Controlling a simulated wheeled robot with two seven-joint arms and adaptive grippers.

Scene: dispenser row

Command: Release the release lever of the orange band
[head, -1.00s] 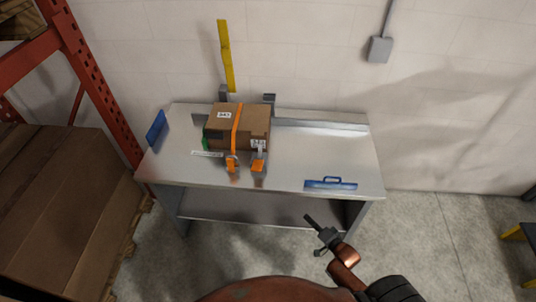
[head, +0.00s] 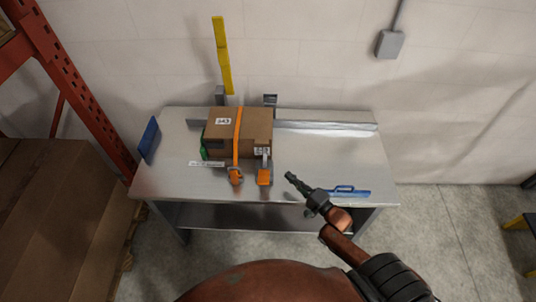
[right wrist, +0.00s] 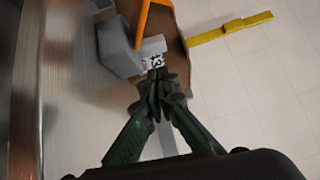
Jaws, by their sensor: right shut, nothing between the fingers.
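A brown cardboard box (head: 221,138) sits on the metal bench, with the orange band (head: 237,128) running over its top and down its front. An orange lever-like part (head: 235,175) is at the band's lower front end. A second orange part (head: 264,176) on a grey mount stands just right of it. My right gripper (head: 289,176) is shut and empty, apart from and to the right of this second part. In the right wrist view its fingertips (right wrist: 156,78) point toward the box (right wrist: 176,65), a grey block (right wrist: 118,47) and an orange strip (right wrist: 150,14). My left gripper is not seen.
The bench (head: 170,174) has a blue handled tool (head: 350,192) at its right front and a blue plate (head: 149,138) at its left edge. Grey posts and a yellow upright strip (head: 222,58) stand behind the box. A red rack (head: 70,90) is at left.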

